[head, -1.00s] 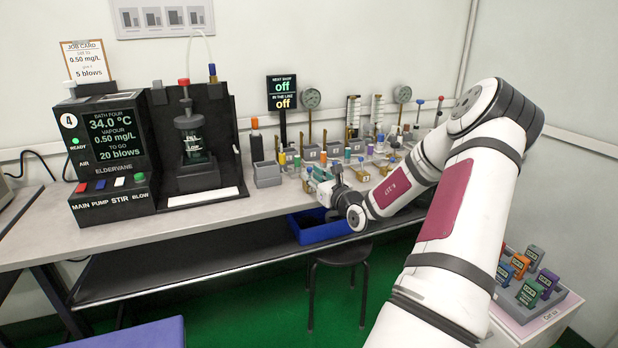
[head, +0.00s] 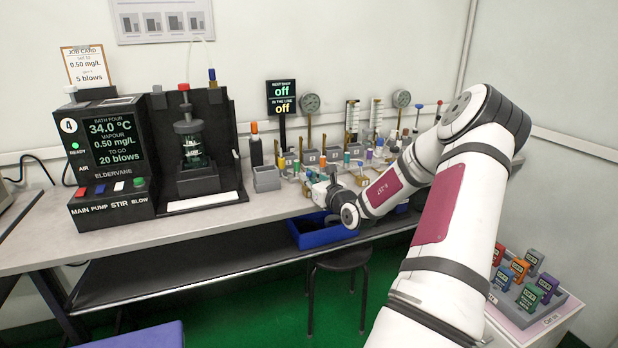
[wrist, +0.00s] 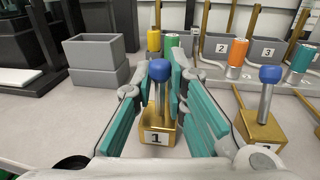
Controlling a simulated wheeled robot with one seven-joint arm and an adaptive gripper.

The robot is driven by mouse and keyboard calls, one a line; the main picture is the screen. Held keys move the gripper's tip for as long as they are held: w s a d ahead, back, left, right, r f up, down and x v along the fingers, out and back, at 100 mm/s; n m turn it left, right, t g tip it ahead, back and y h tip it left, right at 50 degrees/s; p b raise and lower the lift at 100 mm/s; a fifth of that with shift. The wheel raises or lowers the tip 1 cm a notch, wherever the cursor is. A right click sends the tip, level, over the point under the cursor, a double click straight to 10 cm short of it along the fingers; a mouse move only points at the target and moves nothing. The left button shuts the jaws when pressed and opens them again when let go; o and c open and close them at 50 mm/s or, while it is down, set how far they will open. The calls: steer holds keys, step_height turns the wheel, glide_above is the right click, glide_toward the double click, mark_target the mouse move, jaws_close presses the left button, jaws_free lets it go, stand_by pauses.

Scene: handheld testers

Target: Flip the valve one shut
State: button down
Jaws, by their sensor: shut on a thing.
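Valve one is a brass block (wrist: 158,132) labelled 1, with a grey lever (wrist: 159,97) topped by a blue ball (wrist: 160,70). In the wrist view the lever stands roughly upright between the teal pads of my gripper (wrist: 174,92). The gripper is shut on this lever, with a pad on each side. In the head view my gripper (head: 318,188) is at the bench's front row of fittings, and my wrist hides valve one there.
A second brass valve (wrist: 262,132) with a blue ball stands close on the right. An empty grey bin (wrist: 97,72) is at the left. Orange and teal capped fittings stand behind. A blue tray (head: 318,236) is below the bench edge. The sign (head: 281,97) reads off twice.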

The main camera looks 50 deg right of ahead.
steer(key=shift+w+d+r+g+y+p, duration=0.1)
steer(key=shift+w+g+y+p, duration=0.2)
steer(key=shift+g+p, duration=0.8)
steer(key=shift+w+d+r+g+y+p, duration=0.15)
steer(key=shift+g+y+p, duration=0.15)
steer(key=shift+p, duration=1.55)
steer(key=shift+w+f+m+g+y+p, duration=0.15)
steer(key=shift+m+g+y+p, duration=0.15)
steer(key=shift+g+p, duration=0.4)
steer(key=shift+d+f+p, duration=0.1)
steer(key=shift+f+p, duration=0.2)
steer(key=shift+p, duration=0.25)
steer(key=c, duration=1.8)
jaws_free()
steer(key=shift+w, duration=0.1)
steer(key=shift+o, duration=0.2)
steer(key=v, duration=1.2)
steer(key=shift+r, duration=0.25)
steer(key=shift+w, duration=0.1)
